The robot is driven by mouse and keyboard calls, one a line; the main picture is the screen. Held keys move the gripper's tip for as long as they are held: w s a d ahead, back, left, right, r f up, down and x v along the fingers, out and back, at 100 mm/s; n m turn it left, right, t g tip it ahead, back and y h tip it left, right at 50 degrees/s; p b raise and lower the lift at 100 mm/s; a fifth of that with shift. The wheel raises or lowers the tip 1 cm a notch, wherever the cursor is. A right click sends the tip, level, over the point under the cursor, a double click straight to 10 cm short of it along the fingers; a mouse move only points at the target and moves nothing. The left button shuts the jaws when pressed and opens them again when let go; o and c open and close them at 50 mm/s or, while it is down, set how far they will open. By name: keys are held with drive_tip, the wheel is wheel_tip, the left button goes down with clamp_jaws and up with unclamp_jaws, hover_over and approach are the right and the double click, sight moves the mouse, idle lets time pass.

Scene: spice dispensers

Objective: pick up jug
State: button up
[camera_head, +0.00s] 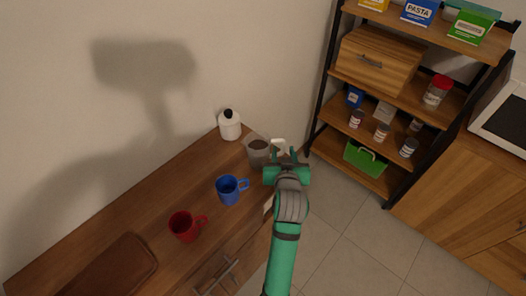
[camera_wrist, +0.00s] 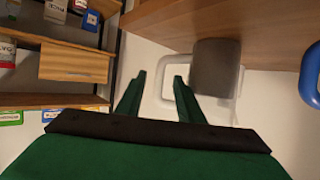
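The jug (camera_head: 258,150) is see-through with dark grey-brown contents and stands upright at the right end of the wooden cabinet top. Its pale handle (camera_head: 279,145) points right, towards my gripper (camera_head: 286,154). In the wrist view, which appears upside down, the jug (camera_wrist: 215,68) is right of centre and its clear handle (camera_wrist: 152,105) reaches left. My gripper (camera_wrist: 159,75) is open, with its two green fingers apart and their tips at the handle. The handle shows in the gap between the fingers; I cannot tell whether either finger touches it.
A blue mug (camera_head: 229,191), a red mug (camera_head: 184,227) and a white canister (camera_head: 229,124) stand on the cabinet top (camera_head: 190,185) near the jug. A brown board (camera_head: 110,270) lies at the front left. A shelf (camera_head: 400,100) with jars and boxes stands right, beyond open floor.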

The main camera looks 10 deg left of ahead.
sight(283, 149)
drive_tip(key=shift+x, duration=1.75)
clamp_jaws()
